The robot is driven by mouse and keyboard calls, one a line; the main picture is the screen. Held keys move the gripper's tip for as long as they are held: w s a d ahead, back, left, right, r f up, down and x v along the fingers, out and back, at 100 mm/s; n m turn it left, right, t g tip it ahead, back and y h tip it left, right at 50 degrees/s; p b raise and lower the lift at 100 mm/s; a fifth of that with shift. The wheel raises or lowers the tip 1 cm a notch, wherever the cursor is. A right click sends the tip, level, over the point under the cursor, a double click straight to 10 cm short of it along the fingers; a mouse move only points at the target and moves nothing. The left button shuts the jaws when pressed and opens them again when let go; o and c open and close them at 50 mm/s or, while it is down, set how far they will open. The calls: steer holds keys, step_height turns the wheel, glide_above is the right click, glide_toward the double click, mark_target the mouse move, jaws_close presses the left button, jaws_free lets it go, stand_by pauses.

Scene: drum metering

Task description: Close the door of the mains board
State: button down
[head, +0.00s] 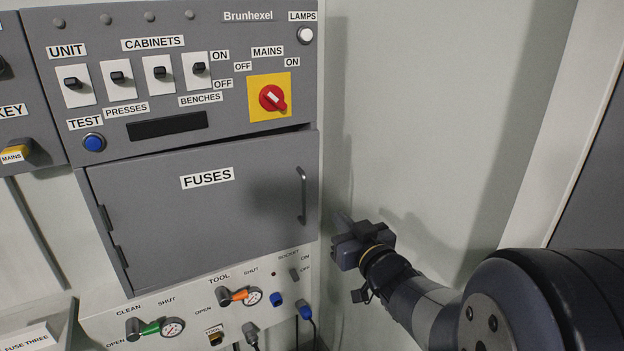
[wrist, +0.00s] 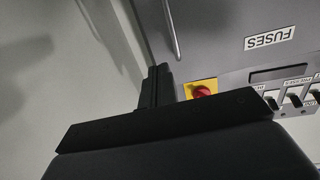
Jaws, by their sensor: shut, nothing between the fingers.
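The grey mains board door (head: 205,225), labelled FUSES, has hinges on its left edge and an upright bar handle (head: 302,195) near its right edge. A dark gap along its top edge widens to the right, so it looks slightly ajar; how far is hard to tell. My gripper (head: 343,222) is shut and empty, just right of the door's free edge and below handle height, apparently not touching it. In the wrist view, which is upside down, the shut fingers (wrist: 157,85) show beside the door (wrist: 225,28) and its handle (wrist: 173,28).
Above the door is the mains board (head: 225,60) with a red rotary switch (head: 271,97) on a yellow plate and several toggles. Below are the green valve lever (head: 150,331), the orange valve lever (head: 238,295) and gauges. A pale wall (head: 430,100) stands close on the right.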

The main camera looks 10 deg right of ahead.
mark_target(310, 181)
steer(key=p+x, duration=0.1)
steer(key=x, duration=1.3)
steer(key=shift+w+d, duration=0.1)
steer(key=shift+d, duration=0.05)
steer(key=shift+r+p, duration=0.1)
steer(key=shift+p, duration=0.2)
steer(key=shift+w+r, duration=0.1)
steer(key=shift+w, duration=0.25)
steer(key=shift+n+y, duration=0.6)
steer(key=shift+y, duration=0.3)
steer(key=p+x, duration=0.2)
steer(key=x, duration=0.2)
steer(key=shift+w+d, duration=0.1)
steer(key=shift+w, duration=0.15)
steer(key=shift+w+r+y+p, duration=0.1)
steer(key=shift+y+p, duration=0.2)
steer(key=shift+p, duration=0.05)
